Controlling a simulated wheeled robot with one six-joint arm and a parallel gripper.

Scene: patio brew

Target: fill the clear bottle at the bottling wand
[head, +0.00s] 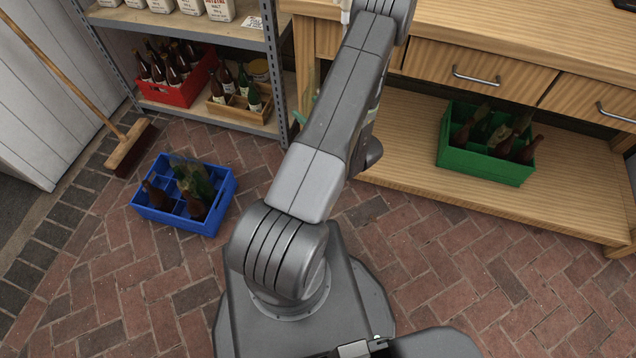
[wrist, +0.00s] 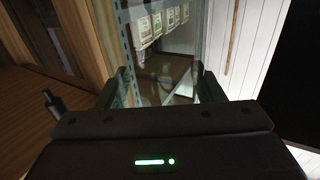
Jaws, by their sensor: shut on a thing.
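In the wrist view my gripper (wrist: 166,88) has its two dark fingers on either side of a see-through glass shape, the clear bottle (wrist: 160,70). It is shut on the bottle, and the shelf shows through the glass. I cannot tell the liquid level. In the head view my arm hides most of the gripper and the bottle. I cannot make out the bottling wand for certain in either view. A small dark upright thing (wrist: 55,103) stands at the left of the wrist view, and I cannot tell what it is.
A wooden workbench (head: 500,35) with drawers is at the right. A green crate (head: 488,168) of bottles sits on its lower shelf. A blue crate (head: 215,222) of bottles and a broom (head: 128,150) are on the brick floor. Metal shelving (head: 190,30) holds a red crate (head: 190,95).

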